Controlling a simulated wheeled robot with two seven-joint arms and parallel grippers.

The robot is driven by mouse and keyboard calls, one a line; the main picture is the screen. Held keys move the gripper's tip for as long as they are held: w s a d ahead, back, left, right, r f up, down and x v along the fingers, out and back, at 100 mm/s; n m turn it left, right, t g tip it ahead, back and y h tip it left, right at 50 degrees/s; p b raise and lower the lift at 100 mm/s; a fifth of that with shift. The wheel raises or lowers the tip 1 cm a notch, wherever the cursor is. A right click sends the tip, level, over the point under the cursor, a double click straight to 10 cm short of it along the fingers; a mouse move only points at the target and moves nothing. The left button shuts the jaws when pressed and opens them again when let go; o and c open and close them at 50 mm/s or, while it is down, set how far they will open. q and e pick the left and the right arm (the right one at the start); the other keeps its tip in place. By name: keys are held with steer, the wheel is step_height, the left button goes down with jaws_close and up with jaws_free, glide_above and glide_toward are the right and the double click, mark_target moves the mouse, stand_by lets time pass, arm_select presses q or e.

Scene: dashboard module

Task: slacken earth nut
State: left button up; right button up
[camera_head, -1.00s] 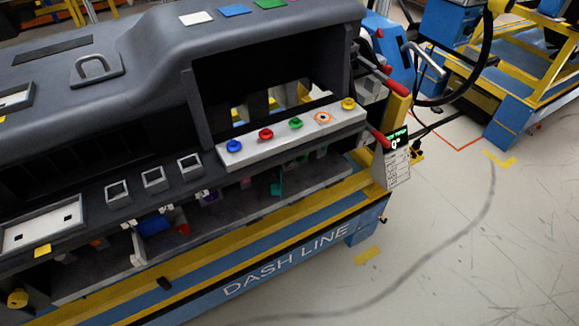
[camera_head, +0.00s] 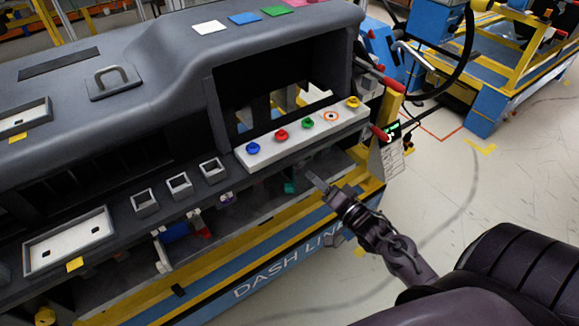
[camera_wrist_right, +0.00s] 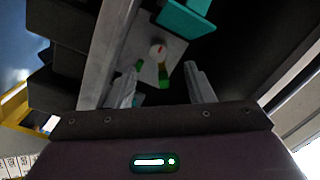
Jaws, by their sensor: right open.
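In the right wrist view a small round pale piece with a red mark (camera_wrist_right: 157,50) sits on a grey plate, between and beyond my fingers. It looks like the earth nut, but it is too small to be sure. Green and yellow pieces (camera_wrist_right: 163,75), perhaps earth leads, lie just below it. My right gripper (camera_wrist_right: 163,88) is open, with nothing between its fingers, and apart from the nut. In the head view my right gripper (camera_head: 317,182) reaches toward the opening under the dashboard's button strip. The nut cannot be made out there. My left gripper is not in view.
The dashboard module (camera_head: 180,60) fills the left. A white strip with coloured buttons (camera_head: 300,138) overhangs the opening. A teal block (camera_wrist_right: 187,15) stands close beyond the nut. A display with a paper sheet (camera_head: 388,155) hangs at the module's right end.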

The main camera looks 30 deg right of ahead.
steer(key=w, duration=0.5)
steer(key=shift+w+a, duration=0.2)
steer(key=shift+w+a+p, duration=0.1)
steer(key=shift+w+p, duration=0.2)
steer(key=shift+w, duration=0.25)
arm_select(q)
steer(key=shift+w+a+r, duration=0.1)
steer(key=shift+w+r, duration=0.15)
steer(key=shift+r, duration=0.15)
arm_select(e)
steer(key=shift+f, duration=0.1)
steer(key=c, duration=1)
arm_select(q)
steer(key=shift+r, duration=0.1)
